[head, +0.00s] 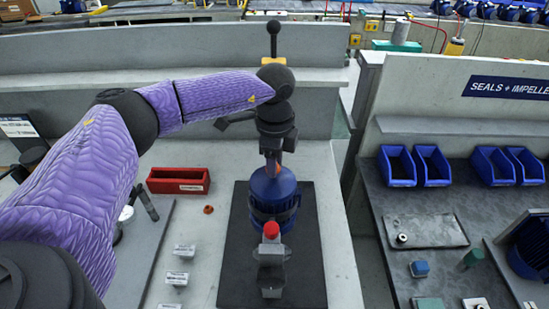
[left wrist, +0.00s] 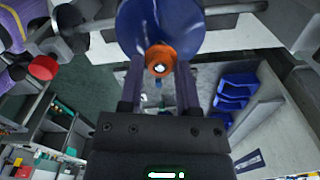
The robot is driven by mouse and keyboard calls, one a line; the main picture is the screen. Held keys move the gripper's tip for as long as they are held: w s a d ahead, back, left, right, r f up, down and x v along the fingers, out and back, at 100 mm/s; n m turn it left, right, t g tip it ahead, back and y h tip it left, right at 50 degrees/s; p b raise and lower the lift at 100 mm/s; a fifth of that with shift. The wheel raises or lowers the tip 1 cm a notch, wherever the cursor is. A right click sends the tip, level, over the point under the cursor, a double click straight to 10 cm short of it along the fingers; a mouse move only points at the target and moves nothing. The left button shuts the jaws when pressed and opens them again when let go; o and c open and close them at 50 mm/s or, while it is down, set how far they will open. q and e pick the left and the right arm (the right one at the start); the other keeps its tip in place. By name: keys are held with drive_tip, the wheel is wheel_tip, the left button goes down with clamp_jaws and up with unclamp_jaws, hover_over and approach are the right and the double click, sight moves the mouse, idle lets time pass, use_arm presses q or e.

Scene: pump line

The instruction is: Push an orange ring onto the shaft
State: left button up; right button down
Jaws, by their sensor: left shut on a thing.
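The blue pump (head: 262,190) stands on a dark mat (head: 305,255) in the head view. My left gripper (head: 272,162) points down at the top of the pump. In the left wrist view its two fingers (left wrist: 160,80) are shut on an orange ring (left wrist: 158,54). A small bright metal end, probably the shaft (left wrist: 160,69), shows in the ring's hole. I cannot tell how far the ring sits along it. The blue pump body (left wrist: 190,25) is just behind the ring. A second orange ring (head: 208,209) lies on the table. My right gripper is in neither view.
A red bin (head: 178,181) and several small labelled stands (head: 184,251) are left of the mat. A red-capped grey part (head: 271,250) is at the pump's near side. Blue bins (head: 397,167) stand on the right-hand bench.

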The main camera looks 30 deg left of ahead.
use_arm(q)
drive_tip(key=shift+f+b, duration=0.4)
drive_tip(key=shift+f, duration=0.65)
idle(0.6)
drive_tip(key=o, duration=1.2)
drive_tip(key=shift+o, duration=0.2)
drive_tip(key=shift+r, duration=0.15)
wheel_tip(320, 180, up, 8)
drive_tip(key=p, duration=0.7)
drive_tip(key=shift+r+p, duration=0.1)
drive_tip(key=shift+p, duration=0.25)
drive_tip(key=shift+r, duration=0.25)
drive_tip(key=shift+f, duration=0.2)
